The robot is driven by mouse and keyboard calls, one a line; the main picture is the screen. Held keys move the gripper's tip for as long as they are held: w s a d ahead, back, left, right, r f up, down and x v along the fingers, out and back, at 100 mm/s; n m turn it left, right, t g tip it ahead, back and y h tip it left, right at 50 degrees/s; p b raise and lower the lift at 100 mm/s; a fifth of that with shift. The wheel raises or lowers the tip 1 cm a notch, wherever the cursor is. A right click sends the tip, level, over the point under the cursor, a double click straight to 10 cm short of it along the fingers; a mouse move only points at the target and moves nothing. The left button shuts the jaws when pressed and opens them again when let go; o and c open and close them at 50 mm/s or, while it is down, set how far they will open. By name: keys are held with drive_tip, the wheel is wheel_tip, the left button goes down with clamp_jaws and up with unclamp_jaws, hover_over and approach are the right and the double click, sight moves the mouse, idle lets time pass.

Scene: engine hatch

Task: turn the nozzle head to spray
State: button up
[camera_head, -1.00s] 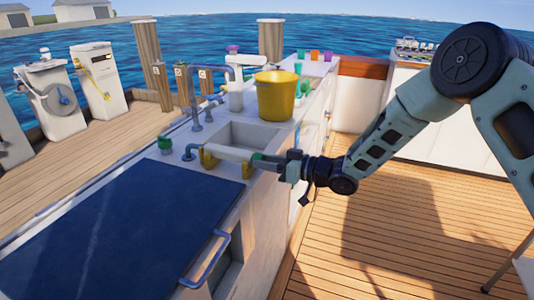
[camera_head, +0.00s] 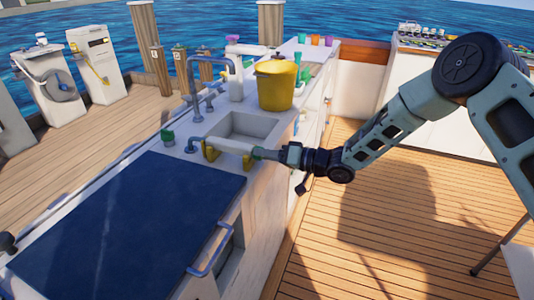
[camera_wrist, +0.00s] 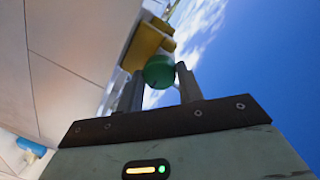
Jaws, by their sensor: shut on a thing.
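The nozzle is a pale tube (camera_head: 230,146) lying in yellow brackets (camera_head: 248,161) on the counter edge in front of the sink. Its green head (camera_wrist: 159,71) is at the end facing my arm. In the wrist view, the round green head sits between the two fingers of my gripper (camera_wrist: 160,76), with a yellow bracket (camera_wrist: 148,42) beyond it. My gripper (camera_head: 264,153) is shut on the head, in line with the tube. The fingers mostly hide the head in the head view. I cannot read any marking on it.
A yellow bucket (camera_head: 275,88) stands behind the sink (camera_head: 245,126), near a tall blue-grey faucet (camera_head: 190,80). A dark blue hatch cover (camera_head: 125,222) with a blue handle (camera_head: 208,252) lies in front. The wooden deck (camera_head: 400,215) on the right is open.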

drive_tip(key=shift+f, duration=0.1)
drive_tip(key=o, duration=1)
drive_tip(key=v, duration=1.7)
drive_tip(key=shift+d+b, duration=0.25)
drive_tip(key=shift+b, duration=0.05)
